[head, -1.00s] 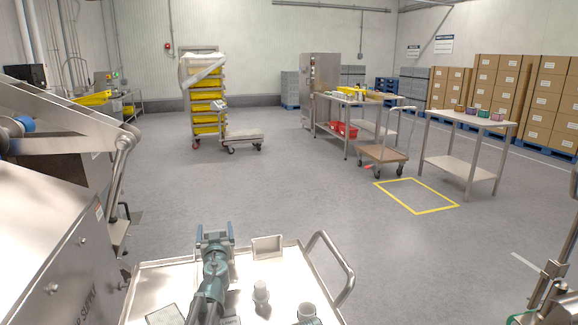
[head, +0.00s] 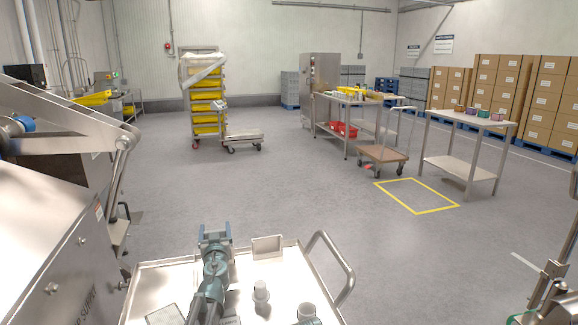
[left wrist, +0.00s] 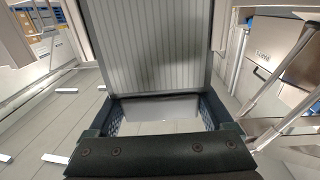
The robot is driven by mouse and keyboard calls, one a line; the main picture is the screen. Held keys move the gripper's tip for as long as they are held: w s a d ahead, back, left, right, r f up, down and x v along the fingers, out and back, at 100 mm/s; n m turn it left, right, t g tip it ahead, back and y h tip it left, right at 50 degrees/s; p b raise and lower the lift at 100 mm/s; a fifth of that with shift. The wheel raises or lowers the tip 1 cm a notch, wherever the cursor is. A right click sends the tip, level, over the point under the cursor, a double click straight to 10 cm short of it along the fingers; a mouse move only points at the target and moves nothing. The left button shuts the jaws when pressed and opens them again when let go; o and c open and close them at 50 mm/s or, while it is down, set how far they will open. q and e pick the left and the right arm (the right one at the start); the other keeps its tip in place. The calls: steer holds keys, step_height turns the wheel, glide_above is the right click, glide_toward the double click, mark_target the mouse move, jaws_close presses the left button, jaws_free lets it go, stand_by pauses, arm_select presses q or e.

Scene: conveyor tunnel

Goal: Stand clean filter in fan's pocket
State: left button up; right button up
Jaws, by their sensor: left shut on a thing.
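My left gripper (head: 215,235) is over the steel cart top in the head view. In the left wrist view its two dark fingers (left wrist: 165,113) are set wide apart, shut on a grey pleated filter (left wrist: 150,45) in a pale frame. The filter extends up and away from the fingers past the top of that view. I cannot make the filter out in the head view. A small pale framed panel (head: 267,247) stands upright just right of the gripper. I cannot identify the fan or its pocket with certainty.
A steel machine (head: 60,250) stands close on the left. Floor beyond is open.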

arm_select(q)
jaws_close()
steer(key=shift+r, duration=0.15)
steer(key=shift+r+p, duration=1.4)
steer(key=shift+p, duration=0.1)
steer(key=shift+w+r, duration=0.1)
step_height(320, 180, up, 6)
steer(key=p, duration=0.6)
steer(key=shift+r+p, duration=0.2)
steer(key=shift+p, duration=0.1)
steer(key=shift+w, duration=0.1)
